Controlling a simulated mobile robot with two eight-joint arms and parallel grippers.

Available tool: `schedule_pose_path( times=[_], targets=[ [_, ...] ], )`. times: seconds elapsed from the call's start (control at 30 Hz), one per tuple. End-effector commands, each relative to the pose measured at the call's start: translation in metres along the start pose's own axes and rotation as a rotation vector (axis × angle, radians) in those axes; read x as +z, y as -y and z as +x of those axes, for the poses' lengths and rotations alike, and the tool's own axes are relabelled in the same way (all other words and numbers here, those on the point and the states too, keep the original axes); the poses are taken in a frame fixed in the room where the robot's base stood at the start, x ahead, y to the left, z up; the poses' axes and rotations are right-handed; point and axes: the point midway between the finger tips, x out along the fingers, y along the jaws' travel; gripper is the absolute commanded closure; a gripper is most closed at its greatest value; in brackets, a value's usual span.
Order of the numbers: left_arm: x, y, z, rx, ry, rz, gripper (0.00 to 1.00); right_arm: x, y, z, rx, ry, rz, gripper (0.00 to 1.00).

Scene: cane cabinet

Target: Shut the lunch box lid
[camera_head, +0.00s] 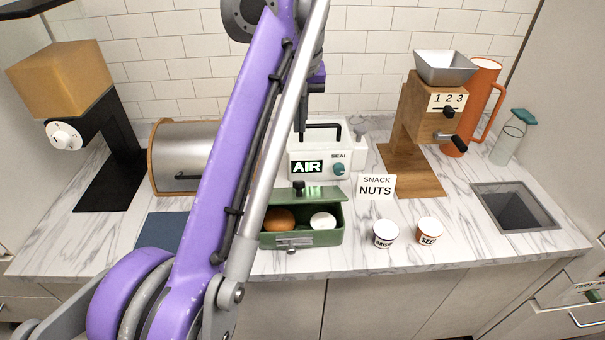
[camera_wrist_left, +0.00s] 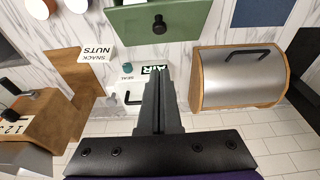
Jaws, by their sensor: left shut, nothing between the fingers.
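The green lunch box (camera_head: 322,239) stands open on the marble counter, with a brown round item (camera_head: 279,220) and a white round item (camera_head: 323,220) inside. Its green lid (camera_head: 328,196) is swung back behind the box, its black knob (camera_head: 299,187) on the far side. In the left wrist view the lid (camera_wrist_left: 190,18) and knob (camera_wrist_left: 158,24) are at the top. My left gripper (camera_head: 300,122) is above and behind the lid, apart from it, near the white sealer. It also shows shut and empty in the left wrist view (camera_wrist_left: 158,75). My right gripper is out of view.
The white AIR SEAL machine (camera_head: 319,141) stands behind the lid. A steel bread bin (camera_head: 183,152) is at left. A SNACK NUTS sign (camera_head: 376,188) and two small cups (camera_head: 385,234) (camera_head: 430,230) are right of the box. A wooden grinder (camera_head: 411,130) stands farther right.

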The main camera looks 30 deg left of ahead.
Motion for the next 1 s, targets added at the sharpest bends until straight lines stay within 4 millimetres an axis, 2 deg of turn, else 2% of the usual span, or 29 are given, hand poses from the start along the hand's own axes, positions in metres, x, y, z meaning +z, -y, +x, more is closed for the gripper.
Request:
schedule_pose_path(
  times=[0.17,0.53,0.73,1.0],
  targets=[
    [0.001,0.000,0.027,0.000,0.001,0.000,1.00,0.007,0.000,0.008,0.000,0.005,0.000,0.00],
    [0.002,0.000,0.103,0.001,0.000,0.000,1.00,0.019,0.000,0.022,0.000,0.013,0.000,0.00],
    [0.023,-0.001,0.120,0.001,-0.001,0.003,1.00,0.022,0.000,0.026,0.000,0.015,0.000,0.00],
    [0.029,0.000,0.125,0.001,-0.001,0.001,1.00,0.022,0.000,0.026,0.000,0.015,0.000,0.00]
  ],
)
